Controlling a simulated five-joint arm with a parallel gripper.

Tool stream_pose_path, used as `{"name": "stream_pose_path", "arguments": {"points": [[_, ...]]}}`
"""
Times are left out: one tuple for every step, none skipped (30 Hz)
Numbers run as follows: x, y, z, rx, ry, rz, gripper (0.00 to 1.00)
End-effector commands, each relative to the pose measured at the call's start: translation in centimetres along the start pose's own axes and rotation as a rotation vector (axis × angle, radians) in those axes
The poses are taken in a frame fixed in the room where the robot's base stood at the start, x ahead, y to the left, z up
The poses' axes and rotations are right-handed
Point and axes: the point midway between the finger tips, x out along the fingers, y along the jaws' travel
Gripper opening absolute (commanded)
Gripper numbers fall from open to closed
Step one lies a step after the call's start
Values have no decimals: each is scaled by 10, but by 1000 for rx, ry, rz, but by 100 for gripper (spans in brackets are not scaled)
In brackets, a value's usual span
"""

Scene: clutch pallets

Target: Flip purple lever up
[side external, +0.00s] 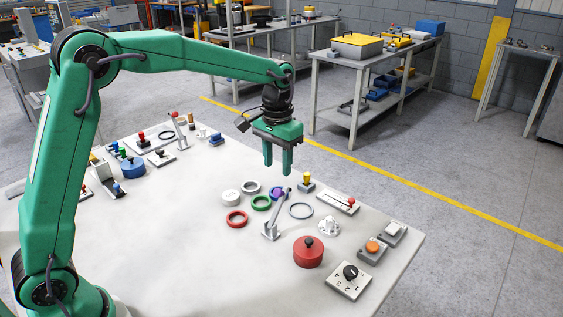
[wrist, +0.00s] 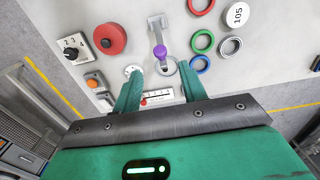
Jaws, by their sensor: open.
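The purple lever is a pale grey arm on a small base, with a purple knob (side external: 278,193). In the side view it slants up from its base (side external: 270,232) towards the far side of the table. In the wrist view the purple knob (wrist: 160,52) shows at the arm's near end, just beyond my fingertips and roughly between them. My gripper (side external: 277,171) points down above the lever's knob end, open and empty. In the wrist view its two green fingers (wrist: 160,72) are apart, and I see no contact with the lever.
Green (side external: 261,203), red (side external: 237,219) and grey (side external: 300,210) rings lie around the lever. A red round block (side external: 308,252), a rotary dial (side external: 348,281) and a slider with a red knob (side external: 339,203) stand to the right. The table's near left middle is clear.

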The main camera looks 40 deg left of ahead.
Motion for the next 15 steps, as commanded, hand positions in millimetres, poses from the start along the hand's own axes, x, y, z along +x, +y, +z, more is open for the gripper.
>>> {"name": "stream_pose_path", "arguments": {"points": [[2,0,0,0,-1,0,42],[4,0,0,1,-1,0,42],[6,0,0,1,0,0,42],[8,0,0,1,0,0,42],[11,0,0,1,-1,0,42],[14,0,0,1,-1,0,42],[18,0,0,1,-1,0,42],[21,0,0,1,-2,0,42],[26,0,1,2,-3,0,42],[29,0,0,2,-2,0,42],[33,0,0,2,-2,0,42],[38,0,0,2,-3,0,42],[42,0,1,2,-3,0,42],[46,0,0,2,-2,0,42],[51,0,1,2,-2,0,42]]}}
